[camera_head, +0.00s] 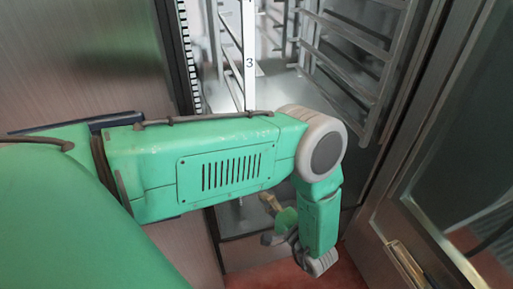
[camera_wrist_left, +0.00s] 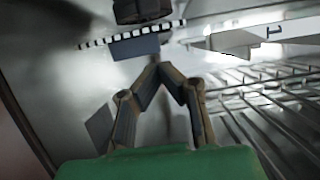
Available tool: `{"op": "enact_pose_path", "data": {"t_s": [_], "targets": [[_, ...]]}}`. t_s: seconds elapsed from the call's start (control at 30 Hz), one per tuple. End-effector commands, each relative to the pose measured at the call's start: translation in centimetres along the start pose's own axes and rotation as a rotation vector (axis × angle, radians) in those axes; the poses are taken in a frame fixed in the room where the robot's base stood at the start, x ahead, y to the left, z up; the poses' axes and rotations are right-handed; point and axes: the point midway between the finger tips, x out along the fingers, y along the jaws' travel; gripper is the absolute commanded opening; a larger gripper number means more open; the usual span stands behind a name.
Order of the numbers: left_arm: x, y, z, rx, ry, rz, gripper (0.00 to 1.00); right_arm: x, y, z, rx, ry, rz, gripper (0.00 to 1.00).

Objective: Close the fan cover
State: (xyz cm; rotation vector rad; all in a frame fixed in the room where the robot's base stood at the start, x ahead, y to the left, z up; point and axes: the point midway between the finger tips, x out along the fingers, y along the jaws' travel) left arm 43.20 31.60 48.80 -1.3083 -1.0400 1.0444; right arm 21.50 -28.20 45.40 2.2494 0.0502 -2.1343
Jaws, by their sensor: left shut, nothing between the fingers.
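A pale upright panel edge marked "3" (camera_head: 250,62) stands inside the open steel cabinet. It may be the edge of the fan cover, but I cannot tell for sure. In the left wrist view a pale marked panel (camera_wrist_left: 240,40) shows at the upper right. My left gripper (camera_head: 266,200) hangs low in the cabinet opening, below my green forearm, and is partly hidden by the wrist. In the left wrist view its fingers (camera_wrist_left: 171,68) come together at the tips with nothing between them. My right gripper is not in view.
Wire racks (camera_head: 350,60) line the cabinet's right side and show in the left wrist view (camera_wrist_left: 265,115). The open door (camera_head: 400,225) with a window and handle stands at the right. A black-and-white striped strip (camera_head: 187,60) runs along the left frame. Reddish floor (camera_head: 290,275) lies below.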

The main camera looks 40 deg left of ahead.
Motion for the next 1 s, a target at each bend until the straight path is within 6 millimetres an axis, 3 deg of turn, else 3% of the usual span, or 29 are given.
{"op": "enact_pose_path", "data": {"t_s": [0.13, 0.4, 0.57, 0.77, 1.0], "targets": [[-1.2, 0.5, -0.2, -0.001, 0.000, 0.002, 0.00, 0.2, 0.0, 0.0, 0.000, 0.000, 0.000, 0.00], [-0.9, 6.5, -3.3, -0.001, -0.007, 0.000, 0.00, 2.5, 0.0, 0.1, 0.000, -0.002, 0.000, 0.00], [-0.3, 7.5, -4.1, -0.001, -0.006, -0.005, 0.00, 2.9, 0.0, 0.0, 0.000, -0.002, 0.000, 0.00], [2.5, 7.3, -4.2, 0.000, -0.007, -0.007, 0.00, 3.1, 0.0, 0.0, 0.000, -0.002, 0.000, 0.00], [7.7, 7.5, -4.1, 0.000, -0.008, -0.006, 0.00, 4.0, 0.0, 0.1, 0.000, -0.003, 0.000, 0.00]]}}
